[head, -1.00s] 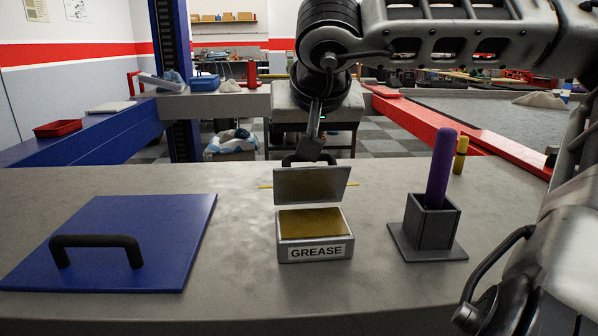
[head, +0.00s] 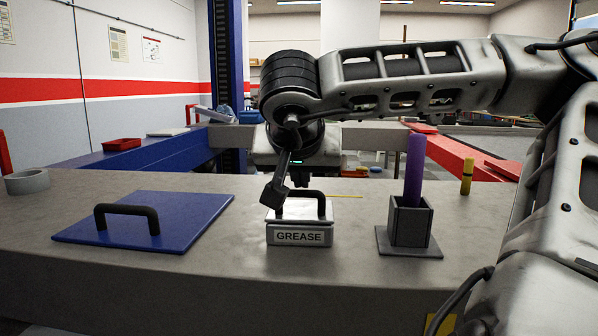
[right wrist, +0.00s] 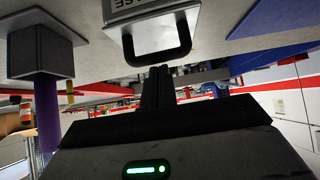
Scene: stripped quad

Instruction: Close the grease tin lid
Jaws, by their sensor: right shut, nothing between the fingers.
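The grease tin (head: 299,238) stands on the grey bench, with its GREASE label facing me. Its lid (head: 292,214) lies down over the tin and looks flat, with its black arched handle (head: 322,205) on top. The right wrist view shows the tin (right wrist: 160,15) and the handle (right wrist: 157,58) upside down. My right gripper (head: 274,196) is shut and empty, just left of the handle in the head view; whether it touches the lid I cannot tell. Its closed fingers (right wrist: 158,85) point toward the handle in the right wrist view. My left gripper is not in view.
A blue panel with a black handle (head: 150,215) lies left of the tin. A grey holder (head: 410,225) with a purple stick (head: 414,165) stands to the right, near a yellow cylinder (head: 467,175). A grey ring (head: 27,181) is at far left.

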